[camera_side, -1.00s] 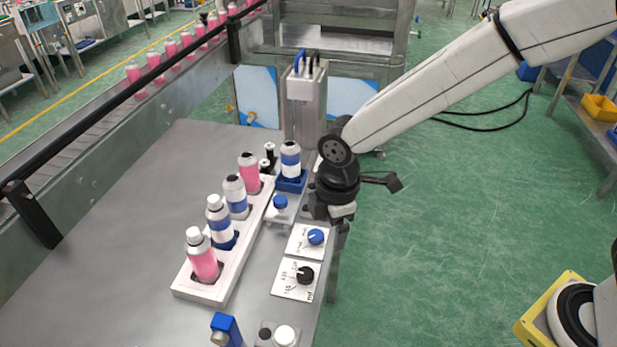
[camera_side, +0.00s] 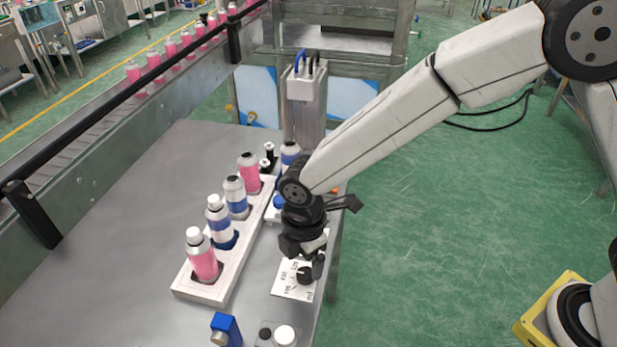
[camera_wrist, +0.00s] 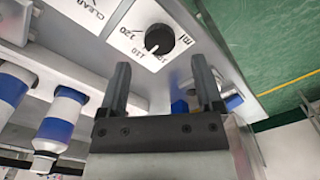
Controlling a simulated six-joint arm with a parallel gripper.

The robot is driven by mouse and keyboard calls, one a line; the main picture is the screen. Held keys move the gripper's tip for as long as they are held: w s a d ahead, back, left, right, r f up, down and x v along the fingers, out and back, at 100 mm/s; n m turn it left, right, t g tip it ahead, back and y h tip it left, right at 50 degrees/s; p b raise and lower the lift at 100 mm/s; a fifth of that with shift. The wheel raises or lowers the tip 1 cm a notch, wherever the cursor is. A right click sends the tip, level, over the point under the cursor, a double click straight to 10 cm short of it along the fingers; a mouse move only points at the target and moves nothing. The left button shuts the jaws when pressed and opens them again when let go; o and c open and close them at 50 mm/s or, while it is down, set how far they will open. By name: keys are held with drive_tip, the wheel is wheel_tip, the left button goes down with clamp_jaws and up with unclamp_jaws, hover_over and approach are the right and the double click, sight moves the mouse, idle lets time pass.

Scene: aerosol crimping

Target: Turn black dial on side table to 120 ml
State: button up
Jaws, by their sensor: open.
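The black dial (camera_side: 304,273) sits on a white scale plate (camera_side: 291,289) near the side table's right edge. In the wrist view the dial (camera_wrist: 159,39) is round, with numbers including 120 and 110 and the mark "ml" around it. A short white mark on its lower left side seems to face the area near 110; the exact reading is unclear. My gripper (camera_side: 311,262) is pointed down right above the dial and partly covers it in the side view. In the wrist view my gripper (camera_wrist: 163,78) is open and empty, its fingers apart, with the dial beyond the tips.
A white rack (camera_side: 218,287) with several pink or blue-banded bottles stands left of my gripper. A blue clamp-like part (camera_side: 226,328) and a white-capped item (camera_side: 285,336) lie toward the front. A plate marked CLEAR (camera_wrist: 92,10) shows in the wrist view. The table's left part is clear.

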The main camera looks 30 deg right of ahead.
sight(305, 274)
drive_tip(key=shift+f, duration=2.05)
drive_tip(key=shift+c, duration=0.2)
clamp_jaws()
